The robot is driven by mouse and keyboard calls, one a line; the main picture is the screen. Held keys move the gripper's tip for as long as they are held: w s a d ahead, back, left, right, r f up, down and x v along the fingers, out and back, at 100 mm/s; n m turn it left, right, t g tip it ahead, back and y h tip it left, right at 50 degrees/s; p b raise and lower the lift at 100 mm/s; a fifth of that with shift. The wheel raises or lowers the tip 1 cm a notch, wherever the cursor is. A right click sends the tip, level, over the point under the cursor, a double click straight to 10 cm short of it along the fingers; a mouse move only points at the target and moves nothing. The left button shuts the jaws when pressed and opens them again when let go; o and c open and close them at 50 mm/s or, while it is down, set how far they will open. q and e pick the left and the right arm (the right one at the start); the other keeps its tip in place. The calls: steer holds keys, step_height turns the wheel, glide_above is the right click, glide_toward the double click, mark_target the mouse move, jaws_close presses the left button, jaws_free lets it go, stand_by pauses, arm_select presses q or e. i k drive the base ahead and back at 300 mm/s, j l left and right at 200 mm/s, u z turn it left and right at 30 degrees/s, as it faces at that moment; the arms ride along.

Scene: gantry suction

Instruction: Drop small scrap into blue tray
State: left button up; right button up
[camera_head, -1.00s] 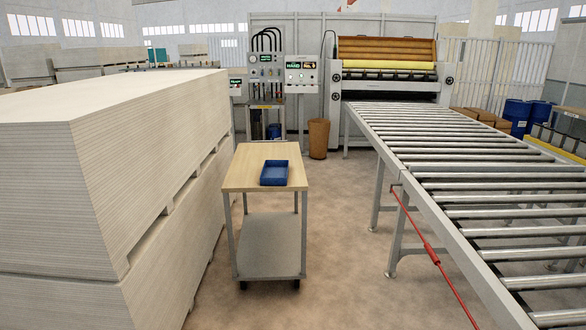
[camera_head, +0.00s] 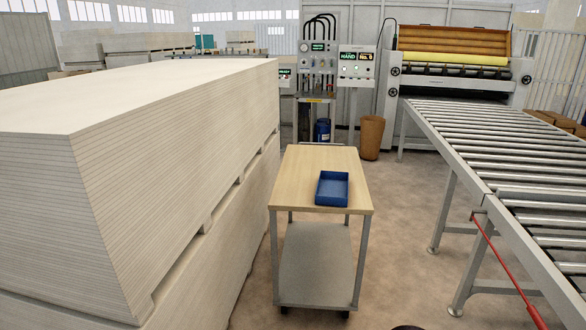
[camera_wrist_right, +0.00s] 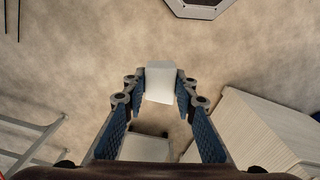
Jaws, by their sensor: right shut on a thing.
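The blue tray (camera_head: 332,203) sits on the wooden top of a small cart (camera_head: 302,176), near its front right part. It looks empty. In the right wrist view, my right gripper (camera_wrist_right: 161,88) is shut on a small whitish scrap (camera_wrist_right: 160,84), held between the fingertips above the floor. My grippers do not show in the head view, and my left gripper is in neither view.
A tall stack of pale boards (camera_head: 90,190) stands close to the cart's left. A roller conveyor (camera_head: 520,180) with a red bar (camera_head: 510,272) runs along the right. A brown bin (camera_head: 371,137) stands behind the cart. Floor is clear between cart and conveyor.

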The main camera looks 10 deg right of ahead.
mark_target(336, 192)
steer(key=i+j+z, duration=0.1)
steer(key=i, duration=1.3)
